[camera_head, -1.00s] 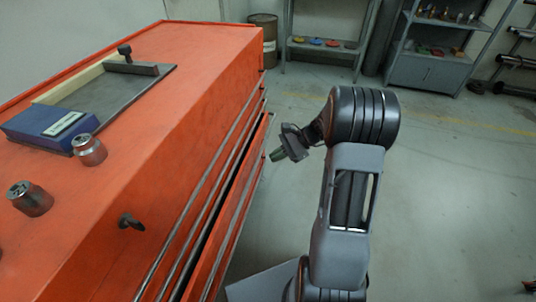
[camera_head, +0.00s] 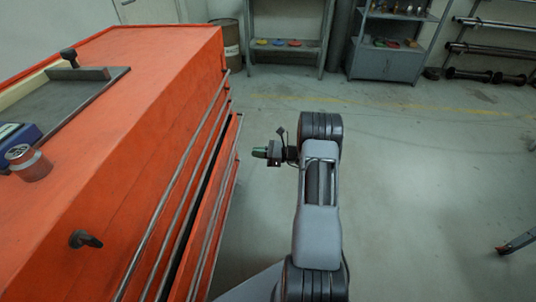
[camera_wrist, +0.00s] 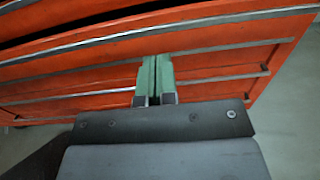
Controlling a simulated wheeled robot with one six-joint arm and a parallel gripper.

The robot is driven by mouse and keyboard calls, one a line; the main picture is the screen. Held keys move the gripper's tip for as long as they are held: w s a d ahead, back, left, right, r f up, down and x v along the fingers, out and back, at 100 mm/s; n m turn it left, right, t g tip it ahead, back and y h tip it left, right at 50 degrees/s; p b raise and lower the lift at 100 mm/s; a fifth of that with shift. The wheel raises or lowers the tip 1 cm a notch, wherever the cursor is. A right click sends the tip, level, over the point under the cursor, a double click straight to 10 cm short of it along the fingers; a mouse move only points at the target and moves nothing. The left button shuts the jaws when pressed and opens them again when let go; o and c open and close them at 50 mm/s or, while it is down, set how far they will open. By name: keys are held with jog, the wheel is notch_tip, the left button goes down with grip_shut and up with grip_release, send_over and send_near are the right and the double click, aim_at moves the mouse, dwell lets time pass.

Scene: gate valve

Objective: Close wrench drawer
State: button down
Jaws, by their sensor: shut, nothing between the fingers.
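The red tool cabinet (camera_head: 130,130) fills the left of the head view. One of its drawers (camera_head: 213,215) stands slightly pulled out, with a dark gap above its front. In the wrist view a drawer front (camera_wrist: 215,62) with a metal handle bar crosses ahead of the fingers, and a dark gap shows at the top left. My gripper (camera_head: 258,152) is right of the drawer and points left toward it. Its green fingertips also show in the wrist view (camera_wrist: 154,75), closed together and empty. Whether they touch the drawer front cannot be told.
Grey shelves (camera_head: 385,60) and a barrel (camera_head: 226,42) stand at the back. The floor right of my arm is mostly open.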

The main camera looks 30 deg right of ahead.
aim_at(233, 150)
jog(key=shift+b+x, duration=0.6)
jog(key=shift+x, duration=2.9)
